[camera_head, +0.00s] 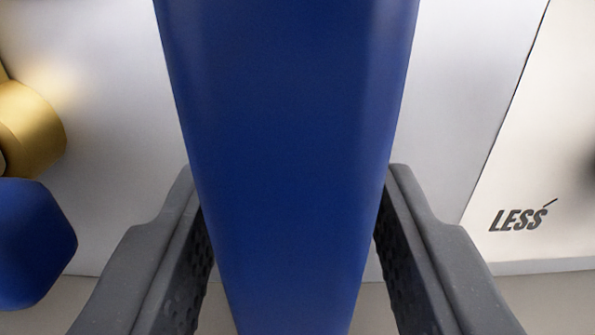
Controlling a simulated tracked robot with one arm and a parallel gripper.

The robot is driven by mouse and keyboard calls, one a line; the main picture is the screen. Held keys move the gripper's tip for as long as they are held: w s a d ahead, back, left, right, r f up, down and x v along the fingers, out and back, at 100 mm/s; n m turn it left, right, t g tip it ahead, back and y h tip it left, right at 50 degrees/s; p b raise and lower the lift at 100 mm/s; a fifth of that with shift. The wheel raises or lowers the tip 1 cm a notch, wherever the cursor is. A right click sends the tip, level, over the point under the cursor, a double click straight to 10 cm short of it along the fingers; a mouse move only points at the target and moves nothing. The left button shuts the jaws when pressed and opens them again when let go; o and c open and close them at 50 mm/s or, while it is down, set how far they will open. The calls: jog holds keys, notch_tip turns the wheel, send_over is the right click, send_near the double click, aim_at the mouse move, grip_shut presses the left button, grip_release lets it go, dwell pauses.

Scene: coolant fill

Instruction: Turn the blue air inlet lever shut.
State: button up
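The blue lever (285,150) is a large, smooth, tapered handle. It fills the middle of the picture from the top edge to the bottom and is narrower toward the bottom. My gripper (289,190) has its two dark grey fingers wide apart, one on each side of the lever, with the lever between them. The tips meet the lever's edges in the picture, but the lever covers part of their inner faces. I cannot tell whether both pads press on it. Narrow gaps show lower down. The lever's pivot is not in view.
A brass-coloured fitting (32,128) and another blue part (32,245) are at the left edge. A light grey wall (110,120) is behind. A pale panel (545,130) at right carries the printed word "LESS" (518,219) and a dark blurred spot.

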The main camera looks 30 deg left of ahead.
grip_shut()
jog(key=shift+d, duration=0.1)
